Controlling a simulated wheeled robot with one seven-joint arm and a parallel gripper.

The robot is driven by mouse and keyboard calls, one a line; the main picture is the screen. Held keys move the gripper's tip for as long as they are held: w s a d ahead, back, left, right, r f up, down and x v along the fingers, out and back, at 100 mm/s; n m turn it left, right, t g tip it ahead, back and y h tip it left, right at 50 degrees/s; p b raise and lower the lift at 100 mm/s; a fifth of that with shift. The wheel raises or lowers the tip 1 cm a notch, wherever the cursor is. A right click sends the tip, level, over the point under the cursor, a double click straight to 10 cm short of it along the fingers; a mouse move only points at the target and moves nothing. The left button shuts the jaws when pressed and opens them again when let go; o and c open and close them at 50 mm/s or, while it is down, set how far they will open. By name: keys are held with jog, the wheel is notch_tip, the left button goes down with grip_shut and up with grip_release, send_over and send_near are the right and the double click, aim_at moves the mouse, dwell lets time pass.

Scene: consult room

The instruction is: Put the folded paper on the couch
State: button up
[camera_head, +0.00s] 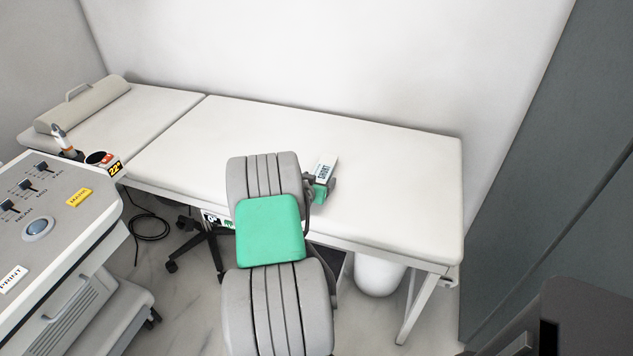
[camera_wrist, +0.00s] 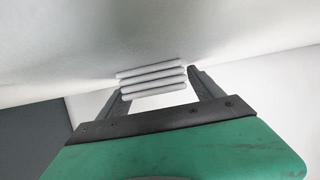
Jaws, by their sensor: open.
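The couch (camera_head: 400,185) is a long white padded bench along the back wall. The folded paper (camera_head: 326,168), white with dark print in the head view, is at the couch's top near its front half. In the wrist view, the folded paper (camera_wrist: 152,78) shows as several stacked pale layers between the fingertips. My gripper (camera_head: 321,184) is at the paper, low over the couch, partly hidden by my arm. In the wrist view, my gripper (camera_wrist: 156,84) is open, with its fingers on either side of the paper. Whether the paper touches the couch is hard to tell.
A grey bolster (camera_head: 85,103) lies on the couch's left end. A control console (camera_head: 50,235) with sliders stands at the left. A wheeled stool base (camera_head: 195,245) and a white bin (camera_head: 378,275) are under the couch. The couch's right end is clear.

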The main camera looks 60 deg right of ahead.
jog(key=v, duration=1.2)
jog(key=shift+r+p, duration=0.1)
jog(key=shift+p, duration=0.2)
jog(key=w+a+r+n+t+y, duration=0.15)
jog(key=w+a+n+y, duration=0.35)
jog(key=a, duration=0.8)
jog(key=w+a+r+n+t+y, duration=0.1)
jog(key=w+a+r+n+y, duration=0.15)
jog(key=w+a, duration=0.7)
jog(key=s+a+r+n+g+y, duration=0.1)
jog(key=s+a+n+y, duration=0.2)
jog(key=a, duration=0.9)
jog(key=s+a+r+n+g+y, duration=0.1)
jog(key=s+a+r+n+y, duration=0.1)
jog(key=s+a+n, duration=0.4)
jog(key=s+a+y, duration=0.1)
jog(key=s+a, duration=0.2)
jog(key=a, duration=0.3)
jog(key=shift+s+a, duration=0.2)
